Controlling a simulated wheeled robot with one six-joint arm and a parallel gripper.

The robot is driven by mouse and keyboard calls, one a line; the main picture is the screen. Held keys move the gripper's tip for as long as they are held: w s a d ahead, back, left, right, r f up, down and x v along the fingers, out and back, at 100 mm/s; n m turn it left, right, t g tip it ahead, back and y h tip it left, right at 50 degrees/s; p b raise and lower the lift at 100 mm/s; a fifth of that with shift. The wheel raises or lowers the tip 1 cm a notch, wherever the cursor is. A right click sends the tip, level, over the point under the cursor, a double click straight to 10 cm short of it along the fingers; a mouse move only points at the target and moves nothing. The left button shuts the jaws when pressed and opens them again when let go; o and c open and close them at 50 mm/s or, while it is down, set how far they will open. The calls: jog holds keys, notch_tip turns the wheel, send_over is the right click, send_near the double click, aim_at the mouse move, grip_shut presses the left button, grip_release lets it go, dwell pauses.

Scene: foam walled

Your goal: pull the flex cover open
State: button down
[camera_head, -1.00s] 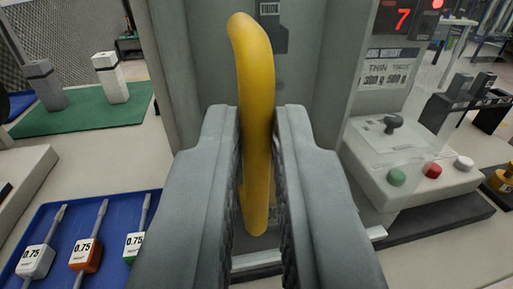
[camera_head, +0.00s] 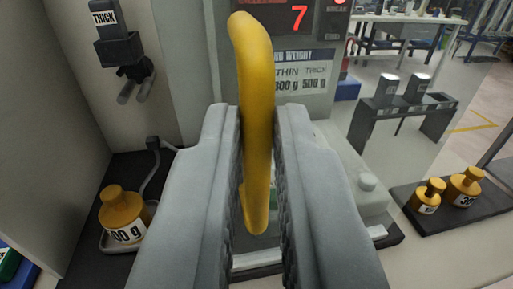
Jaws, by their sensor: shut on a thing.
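A yellow bar handle (camera_head: 255,75) stands upright in the middle of the camera view. My gripper (camera_head: 258,150) is shut on it, with one grey jaw against each side. The handle's top and lower end show beyond the jaws.
At left, a grey recess holds a fixture marked THICK (camera_head: 120,48) and a yellow weight (camera_head: 122,211) on a small tray. A red digit display (camera_head: 299,18) is behind the handle. Yellow weights (camera_head: 463,187) sit on a dark mat at right. A black stand (camera_head: 405,105) is beyond.

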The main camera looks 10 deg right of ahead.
jog(key=shift+d, duration=1)
jog(key=c, duration=1.5)
grip_release()
jog(key=shift+s, duration=0.1)
jog(key=v, duration=1.7)
jog(key=shift+s+a, duration=0.1)
jog(key=shift+s, duration=0.05)
jog(key=shift+r, duration=0.15)
